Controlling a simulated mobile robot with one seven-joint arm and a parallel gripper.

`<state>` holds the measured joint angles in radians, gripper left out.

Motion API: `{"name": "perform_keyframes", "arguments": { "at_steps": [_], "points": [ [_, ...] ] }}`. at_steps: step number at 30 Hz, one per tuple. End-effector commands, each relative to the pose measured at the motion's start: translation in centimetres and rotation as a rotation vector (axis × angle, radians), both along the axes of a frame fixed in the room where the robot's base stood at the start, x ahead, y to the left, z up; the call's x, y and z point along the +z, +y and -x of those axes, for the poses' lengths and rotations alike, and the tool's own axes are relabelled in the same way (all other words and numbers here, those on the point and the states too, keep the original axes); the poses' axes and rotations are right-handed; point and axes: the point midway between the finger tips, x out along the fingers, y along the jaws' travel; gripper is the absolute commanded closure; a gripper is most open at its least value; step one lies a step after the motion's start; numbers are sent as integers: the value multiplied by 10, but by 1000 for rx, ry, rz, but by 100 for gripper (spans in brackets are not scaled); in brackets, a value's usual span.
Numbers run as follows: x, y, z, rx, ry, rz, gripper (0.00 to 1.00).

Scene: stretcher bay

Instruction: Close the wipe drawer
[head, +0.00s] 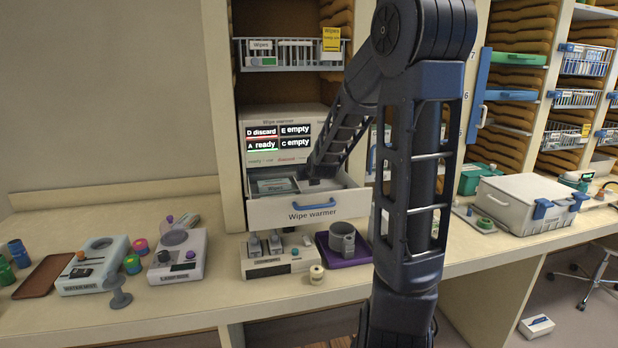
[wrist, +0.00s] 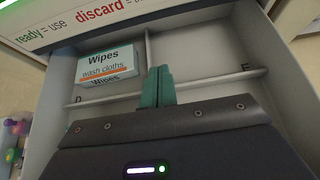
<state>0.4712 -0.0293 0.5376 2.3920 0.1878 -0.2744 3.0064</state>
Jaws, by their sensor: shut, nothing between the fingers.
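The wipe drawer (head: 304,209) is labelled "Wipe warmer", has a blue handle (head: 308,205), and stands pulled out below the warmer's display (head: 278,138). In the wrist view the drawer's inside (wrist: 206,62) shows dividers and the letters D and E. A pack of wipes (wrist: 107,66) lies in the upper left compartment; it also shows in the head view (head: 272,186). My gripper (wrist: 158,86) has its green fingertips together, empty, over the drawer beside the middle divider, right of the pack. In the head view my arm reaches into the drawer and hides the fingertips. Whether they touch the drawer I cannot tell.
A wire basket (head: 290,54) of wipes hangs above the warmer. Below the drawer, a white device (head: 278,258), a purple tray (head: 342,244) with a grey cup and a small beige spool (head: 316,274) stand on the counter. A white bin (head: 528,203) stands at right.

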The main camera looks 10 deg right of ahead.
Motion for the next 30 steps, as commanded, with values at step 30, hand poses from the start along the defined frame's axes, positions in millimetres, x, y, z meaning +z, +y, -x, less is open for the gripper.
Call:
{"name": "perform_keyframes", "arguments": {
  "at_steps": [30],
  "points": [
    [90,-1,0,-3,-6,-1,100]
  ]
}}
